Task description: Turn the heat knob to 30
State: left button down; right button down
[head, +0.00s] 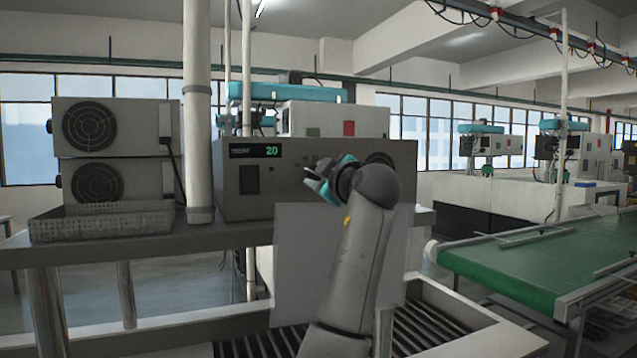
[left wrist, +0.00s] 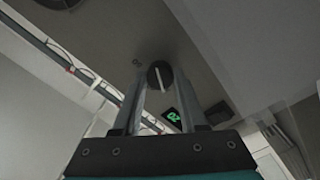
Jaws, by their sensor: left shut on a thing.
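The grey tank unit (head: 228,190) stands on the bench, and its dark display (head: 254,150) reads 20 in green. My left gripper (head: 316,172) reaches its front panel, where the arm and wrist hide part of the panel. In the left wrist view, the heat knob (left wrist: 160,74) is a round dark knob with a pale pointer line. The fingertips of my left gripper (left wrist: 159,80) are shut on it, one on each side. The green display digits (left wrist: 173,116) also show there, tilted. My right gripper is not in view.
A white pipe (head: 198,110) rises beside the tank unit. A green conveyor (head: 550,260) stands at right.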

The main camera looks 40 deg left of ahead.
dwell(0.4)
pick_arm(q)
jog(key=shift+c, duration=2.2)
grip_release()
jog(key=shift+d, duration=0.1)
jog(key=b+v, duration=0.2)
jog(key=v, duration=1.3)
jog(key=shift+b, duration=0.35)
